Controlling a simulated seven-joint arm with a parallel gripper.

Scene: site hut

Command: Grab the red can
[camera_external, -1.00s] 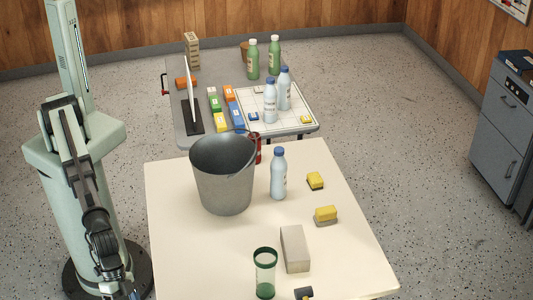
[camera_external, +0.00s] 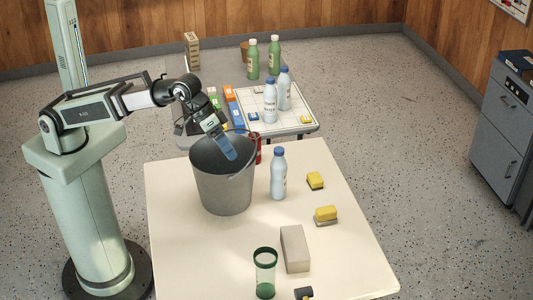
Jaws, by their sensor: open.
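The red can (camera_external: 258,151) stands on the cream table behind the right side of the grey metal bucket (camera_external: 226,188). Only a narrow red strip of it shows; the bucket and its handle hide the rest. My gripper (camera_external: 231,156) points down over the bucket's mouth, to the left of the can and apart from it. Its blue fingers are seen nearly edge-on, so the gap between them is hard to make out; it is open, and I see nothing held.
A blue-capped bottle (camera_external: 278,175) stands close to the right of the bucket. Yellow sponges (camera_external: 315,180), a grey block (camera_external: 295,249) and a green-rimmed glass (camera_external: 265,273) are on the cream table (camera_external: 178,258). Its front left is clear. A grey table (camera_external: 310,127) with bottles stands behind.

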